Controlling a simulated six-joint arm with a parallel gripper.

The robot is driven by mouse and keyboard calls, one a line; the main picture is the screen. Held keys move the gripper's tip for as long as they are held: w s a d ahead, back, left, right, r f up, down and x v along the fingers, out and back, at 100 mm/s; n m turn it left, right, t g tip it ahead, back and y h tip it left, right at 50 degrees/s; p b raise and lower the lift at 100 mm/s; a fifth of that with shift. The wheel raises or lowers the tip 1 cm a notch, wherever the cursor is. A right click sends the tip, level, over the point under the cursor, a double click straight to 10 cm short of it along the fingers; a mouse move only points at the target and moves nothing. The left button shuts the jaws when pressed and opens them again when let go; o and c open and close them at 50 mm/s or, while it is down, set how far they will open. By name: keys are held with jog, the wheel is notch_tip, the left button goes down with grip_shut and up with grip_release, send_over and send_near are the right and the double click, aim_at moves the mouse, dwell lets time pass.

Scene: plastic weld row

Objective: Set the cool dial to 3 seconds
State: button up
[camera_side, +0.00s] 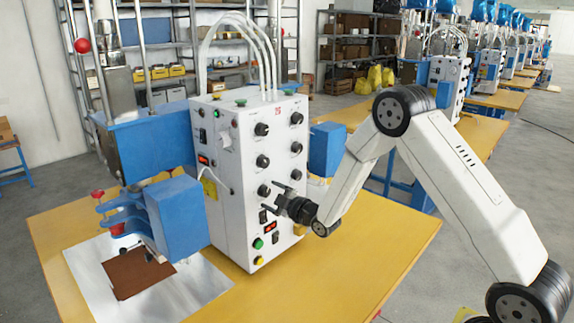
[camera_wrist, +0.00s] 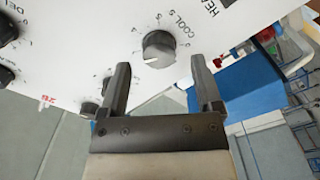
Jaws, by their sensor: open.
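The cool dial (camera_wrist: 159,48) is a round dark knob with a pale face on the white panel, in the upper middle of the wrist view. The label "COOL S" is beside it. A white pointer mark shows near its lower left edge; the digits around it are too small to read surely. My gripper (camera_wrist: 161,64) is open, its two fingers apart on either side of the dial in the picture; contact is not visible. In the side view my gripper (camera_side: 275,193) is at the control box front, close to the lower left knobs. Which knob there is the cool dial, I cannot tell.
The white control box (camera_side: 228,220) carries several other black knobs, a green button (camera_side: 258,243) and a yellow button (camera_side: 260,260). Blue clamp parts (camera_side: 180,222) stand at its left over a metal plate (camera_side: 200,292) with a brown sheet (camera_side: 138,274). The yellow table (camera_side: 340,265) is clear at right.

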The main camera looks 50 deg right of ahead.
jog(key=shift+s, duration=2.95)
jog(key=shift+a, duration=0.1)
jog(key=s+a+f+m+g, duration=0.1)
jog(key=s+a+m+g, duration=0.3)
jog(key=s+g, duration=0.3)
jog(key=s+a+m+g, duration=0.3)
jog(key=s+m+g, duration=0.3)
jog(key=s, duration=1)
jog(key=shift+s+a+f+g, duration=0.3)
jog(key=shift+a+f+g, duration=0.1)
jog(key=shift+g, duration=0.8)
jog(key=shift+c, duration=0.2)
